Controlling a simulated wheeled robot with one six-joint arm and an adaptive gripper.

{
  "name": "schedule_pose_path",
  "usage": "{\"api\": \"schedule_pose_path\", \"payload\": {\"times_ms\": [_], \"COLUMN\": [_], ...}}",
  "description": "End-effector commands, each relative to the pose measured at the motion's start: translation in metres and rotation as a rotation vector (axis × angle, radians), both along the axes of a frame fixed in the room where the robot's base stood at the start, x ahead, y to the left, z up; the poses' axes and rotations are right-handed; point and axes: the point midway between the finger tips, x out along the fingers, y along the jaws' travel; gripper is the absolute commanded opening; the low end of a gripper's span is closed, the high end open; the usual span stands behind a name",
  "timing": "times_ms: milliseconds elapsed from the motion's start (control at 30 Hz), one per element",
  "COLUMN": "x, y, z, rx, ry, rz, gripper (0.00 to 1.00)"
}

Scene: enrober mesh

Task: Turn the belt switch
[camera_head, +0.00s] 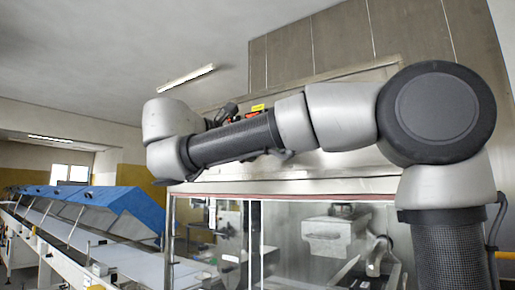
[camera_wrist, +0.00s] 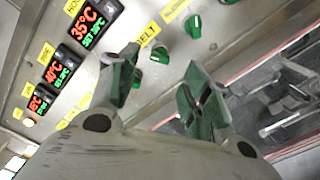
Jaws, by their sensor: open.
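The control panel (camera_wrist: 180,62) fills the upper part of the wrist view, tilted. A yellow label reading BELT (camera_wrist: 149,33) is on it, with a green knob (camera_wrist: 160,54) close by, which I take as the belt switch. My gripper (camera_wrist: 160,88) is open and empty, its two green-padded fingers pointing at the panel on either side of this knob's line. The knob shows in the gap beyond the fingertips; I cannot tell the distance left to it. In the head view my arm covers most of the panel, and the gripper is hidden.
Other green knobs (camera_wrist: 193,26) and several lit temperature displays (camera_wrist: 88,27) sit close by on the panel. A glass-sided enclosure (camera_head: 330,235) stands below the panel, with machinery inside. A long conveyor with blue covers (camera_head: 110,208) runs off to the left.

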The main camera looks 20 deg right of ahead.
Motion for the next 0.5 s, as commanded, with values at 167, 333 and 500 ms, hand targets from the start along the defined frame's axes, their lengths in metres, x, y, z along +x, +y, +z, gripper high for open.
{"api": "schedule_pose_path", "payload": {"times_ms": [167, 333, 500], "x": [-0.021, -0.032, -0.034], "y": [0.030, 0.044, 0.047], "z": [0.000, 0.000, 0.000], "rx": [0.001, 0.000, 0.001], "ry": [0.001, 0.000, 0.001], "rz": [0.004, 0.001, -0.001], "gripper": [0.48, 0.48, 0.48]}}
